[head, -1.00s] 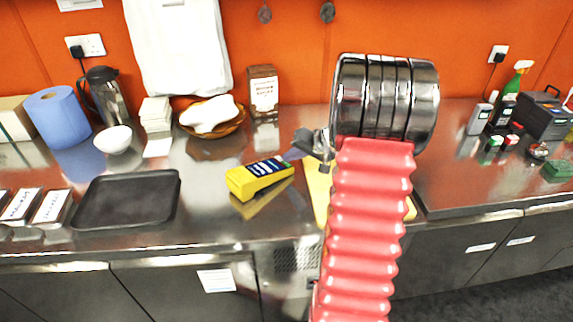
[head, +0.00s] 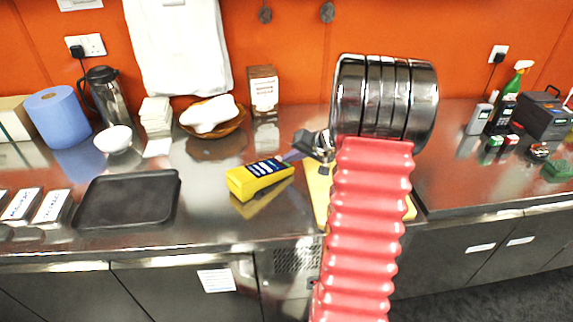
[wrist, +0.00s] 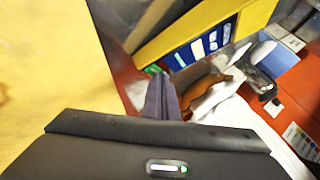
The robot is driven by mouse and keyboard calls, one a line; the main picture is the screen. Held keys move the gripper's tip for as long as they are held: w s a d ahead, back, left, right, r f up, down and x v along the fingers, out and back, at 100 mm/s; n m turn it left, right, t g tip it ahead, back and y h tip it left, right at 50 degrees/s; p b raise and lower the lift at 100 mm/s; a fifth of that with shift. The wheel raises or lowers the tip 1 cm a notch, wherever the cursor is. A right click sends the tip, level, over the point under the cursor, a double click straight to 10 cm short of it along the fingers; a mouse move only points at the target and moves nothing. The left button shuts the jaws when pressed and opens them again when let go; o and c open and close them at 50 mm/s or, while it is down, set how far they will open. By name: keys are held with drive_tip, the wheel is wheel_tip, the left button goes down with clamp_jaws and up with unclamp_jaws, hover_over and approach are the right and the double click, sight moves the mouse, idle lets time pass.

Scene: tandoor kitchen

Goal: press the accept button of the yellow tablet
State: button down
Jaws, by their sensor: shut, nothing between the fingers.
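The yellow tablet (head: 260,184) stands tilted on the steel counter, its dark blue screen facing up and showing pale rows. In the wrist view the tablet (wrist: 165,42) shows its screen with several light bars and a small green button (wrist: 152,69) at the near end. My gripper (head: 286,157) is shut and empty, at the tablet's right end. In the wrist view the closed fingertips (wrist: 160,76) are right beside the green button. I cannot tell whether they touch it. My arm hides part of the counter to the right.
A yellow board (head: 319,190) lies under my arm. A black tray (head: 128,200) is to the left, with a bread basket (head: 211,126) and a brown box (head: 263,92) behind. Bare steel lies between tray and tablet. Bottles (head: 503,110) stand far right.

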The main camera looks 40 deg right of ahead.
sight(292, 166)
idle(0.6)
drive_tip(key=shift+d+r, duration=0.1)
drive_tip(key=shift+r, duration=0.7)
drive_tip(key=shift+d+r, duration=0.2)
drive_tip(key=shift+r, duration=1)
drive_tip(key=shift+d+r, duration=0.15)
drive_tip(key=shift+r, duration=1.05)
